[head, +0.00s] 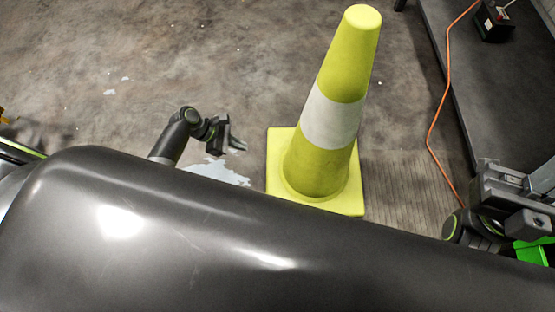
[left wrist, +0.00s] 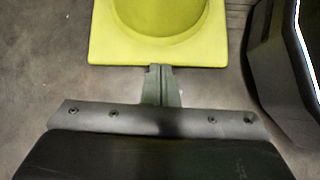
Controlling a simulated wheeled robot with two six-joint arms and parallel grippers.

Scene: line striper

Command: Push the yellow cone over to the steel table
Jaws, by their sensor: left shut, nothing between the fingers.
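The yellow cone (head: 320,150) stands upright on its square base on the floor, with a white band around its middle. Its base also shows at the top of the left wrist view (left wrist: 110,45). My left gripper (head: 240,146) is shut and empty, low beside the left side of the cone's base. In the left wrist view its fingertips (left wrist: 160,70) are at the base's near edge; whether they touch cannot be told. The dark top of what looks like the steel table (head: 500,100) is at upper right. My right gripper (head: 505,190) is at the right edge, away from the cone.
An orange cable (head: 446,80) runs over the table's edge and down towards the floor. A black box (head: 493,22) sits on the table. A bright green object (head: 533,252) is partly hidden at lower right. The floor left of the cone is mostly clear, with pale patches.

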